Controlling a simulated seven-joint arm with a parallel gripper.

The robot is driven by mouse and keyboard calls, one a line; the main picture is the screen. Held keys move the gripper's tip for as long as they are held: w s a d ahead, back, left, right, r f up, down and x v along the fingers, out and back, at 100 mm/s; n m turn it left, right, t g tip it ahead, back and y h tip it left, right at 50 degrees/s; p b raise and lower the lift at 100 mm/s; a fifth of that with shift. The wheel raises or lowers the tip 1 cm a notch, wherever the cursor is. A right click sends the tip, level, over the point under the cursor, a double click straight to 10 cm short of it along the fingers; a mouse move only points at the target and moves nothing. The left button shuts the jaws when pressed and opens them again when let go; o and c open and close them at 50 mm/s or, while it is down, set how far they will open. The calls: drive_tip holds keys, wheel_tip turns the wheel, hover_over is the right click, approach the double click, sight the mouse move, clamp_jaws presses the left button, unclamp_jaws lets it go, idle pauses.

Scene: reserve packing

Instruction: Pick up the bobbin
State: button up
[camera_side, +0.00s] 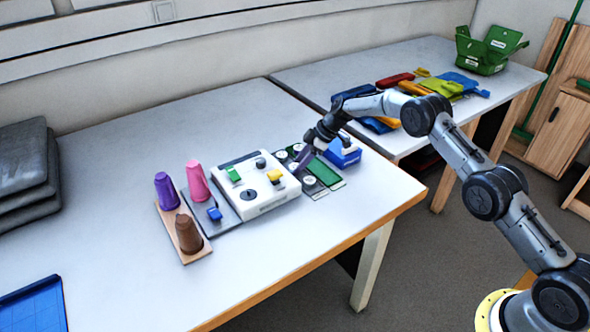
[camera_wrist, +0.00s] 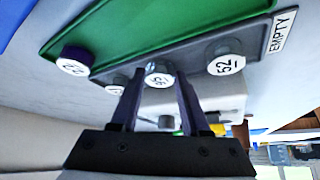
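Several small bobbin-like pieces with white numbered tops stand along a green and grey tray (camera_wrist: 190,25) marked EMPTY. The wrist view shows a dark-sided one (camera_wrist: 73,62) at left, one marked 52 (camera_wrist: 226,60) at right and one marked 56 (camera_wrist: 159,75) in the middle. My gripper (camera_wrist: 158,82) is open, its dark fingers apart on either side of the 56 piece in the picture; I cannot tell whether they touch it. In the side view my gripper (camera_side: 303,163) is low over the tray's left part and hides some of it.
A white box with coloured knobs (camera_side: 253,186) stands left of my gripper. Purple (camera_side: 167,191), pink (camera_side: 198,181) and brown (camera_side: 188,235) cones stand further left. A blue box (camera_side: 343,153) is close at right.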

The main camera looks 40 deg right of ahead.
clamp_jaws()
drive_tip(key=shift+r, duration=0.15)
